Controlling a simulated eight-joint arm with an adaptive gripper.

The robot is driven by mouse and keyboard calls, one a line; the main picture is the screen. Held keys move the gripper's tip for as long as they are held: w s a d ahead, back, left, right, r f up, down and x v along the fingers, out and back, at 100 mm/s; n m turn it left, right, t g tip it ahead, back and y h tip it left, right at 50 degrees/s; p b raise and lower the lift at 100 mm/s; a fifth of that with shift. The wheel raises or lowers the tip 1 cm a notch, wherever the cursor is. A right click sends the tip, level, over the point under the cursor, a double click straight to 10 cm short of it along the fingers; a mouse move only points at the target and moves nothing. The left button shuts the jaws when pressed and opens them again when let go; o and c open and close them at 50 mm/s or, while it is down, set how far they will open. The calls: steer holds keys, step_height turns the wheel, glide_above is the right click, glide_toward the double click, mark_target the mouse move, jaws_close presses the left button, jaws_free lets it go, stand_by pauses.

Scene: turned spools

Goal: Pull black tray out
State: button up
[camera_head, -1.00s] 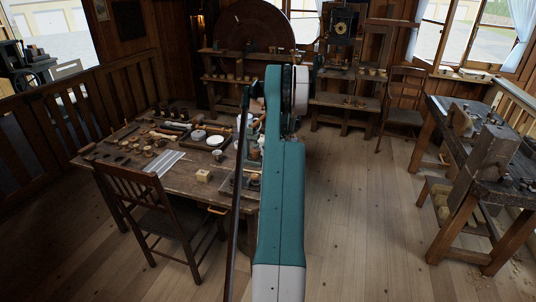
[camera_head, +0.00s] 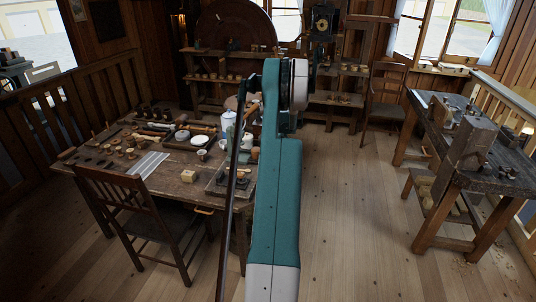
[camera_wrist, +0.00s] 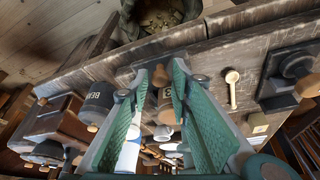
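A dark, shallow tray (camera_head: 214,190) lies on the wooden table near its right edge in the head view, with small cup-like things on it. My arm hides part of that area. In the wrist view I cannot tell for sure which dark piece is the tray. My gripper (camera_wrist: 160,74) is open in the wrist view, its two green fingers spread apart with nothing held between them. Its fingers point at the table's edge, with a small brown-and-dark container (camera_wrist: 166,106) seen between them. In the head view the gripper is hidden behind my arm.
The table (camera_head: 160,183) is crowded with cups, a white jug (camera_head: 228,124) and tools. A chair (camera_head: 125,205) stands at its front. A workbench (camera_head: 480,172) is on the right. The wooden floor (camera_head: 345,220) between them is clear.

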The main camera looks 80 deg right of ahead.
steer(key=shift+o, duration=0.8)
steer(key=v, duration=1.2)
stand_by(0.4)
